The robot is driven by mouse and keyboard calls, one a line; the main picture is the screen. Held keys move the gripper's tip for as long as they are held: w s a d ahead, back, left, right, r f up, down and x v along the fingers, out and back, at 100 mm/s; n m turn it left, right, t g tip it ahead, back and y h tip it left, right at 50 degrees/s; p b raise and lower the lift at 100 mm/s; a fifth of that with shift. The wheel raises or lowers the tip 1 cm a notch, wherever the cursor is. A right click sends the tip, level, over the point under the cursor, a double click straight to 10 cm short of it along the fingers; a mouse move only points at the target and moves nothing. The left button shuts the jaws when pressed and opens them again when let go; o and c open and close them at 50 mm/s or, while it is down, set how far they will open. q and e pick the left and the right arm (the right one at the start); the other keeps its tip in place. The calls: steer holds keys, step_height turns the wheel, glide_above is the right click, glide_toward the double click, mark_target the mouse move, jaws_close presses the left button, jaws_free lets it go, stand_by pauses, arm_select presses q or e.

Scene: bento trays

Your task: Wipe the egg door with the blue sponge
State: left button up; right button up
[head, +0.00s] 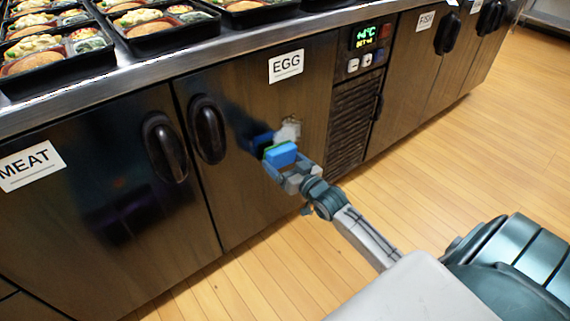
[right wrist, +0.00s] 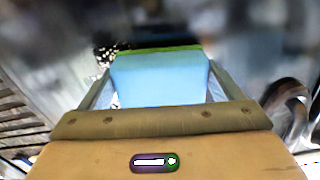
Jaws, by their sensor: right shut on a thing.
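The egg door (head: 245,195) is a dark, glossy cabinet door under a white EGG label (head: 285,66), with a black handle (head: 208,128) near its left edge. My right gripper (head: 287,166) is shut on the blue sponge (head: 281,154) in front of the door's right half. The sponge has a green layer on the side facing the door and fills the middle of the right wrist view (right wrist: 158,80). A pale, greyish patch (head: 289,130) shows on the door just above the sponge. I cannot tell whether the sponge touches the door. My left gripper is out of view.
The meat door (head: 75,225) is to the left, with its handle (head: 165,148). A vent grille (head: 352,120) and a temperature display (head: 364,36) are to the right, then the fish door (head: 412,90). Food trays (head: 50,78) line the counter. The wooden floor (head: 450,170) is clear.

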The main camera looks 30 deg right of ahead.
mark_target(294, 156)
steer(key=shift+w+b, duration=0.5)
steer(key=shift+b, duration=0.1)
steer(key=shift+d, duration=0.1)
steer(key=shift+d, duration=0.55)
steer(key=shift+d+p, duration=0.3)
steer(key=shift+d, duration=0.85)
steer(key=d, duration=0.1)
steer(key=d+b, duration=0.1)
steer(key=d, duration=0.1)
steer(key=shift+w+d, duration=0.3)
steer(key=shift+d, duration=0.05)
